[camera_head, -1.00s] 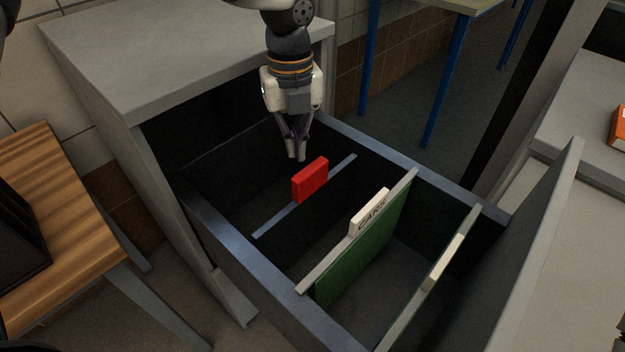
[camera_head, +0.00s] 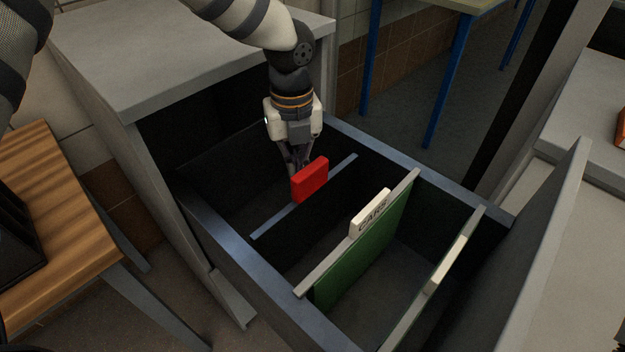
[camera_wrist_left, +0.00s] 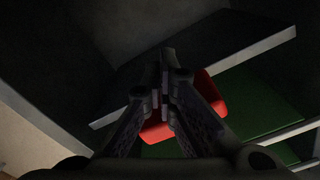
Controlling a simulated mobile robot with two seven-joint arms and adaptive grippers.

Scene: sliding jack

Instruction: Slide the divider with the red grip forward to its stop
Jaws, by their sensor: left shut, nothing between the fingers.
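The divider has a red grip (camera_head: 310,180) on a thin grey top bar (camera_head: 272,223); it stands across the open drawer, nearest the cabinet. My left gripper (camera_head: 293,168) is shut and empty, pointing down into the drawer on the cabinet side of the red grip. The grip hides its fingertips in the head view, and I cannot tell whether they touch it. In the left wrist view the shut fingers (camera_wrist_left: 163,100) lie in front of the red grip (camera_wrist_left: 210,98). My right gripper is not in view.
A green divider (camera_head: 362,255) with a white label grip (camera_head: 370,213) stands farther along the drawer, with another divider (camera_head: 435,285) beyond it. The drawer's side walls (camera_head: 240,262) flank them. A wooden table (camera_head: 60,200) stands at left. The space between the red-grip and green dividers is clear.

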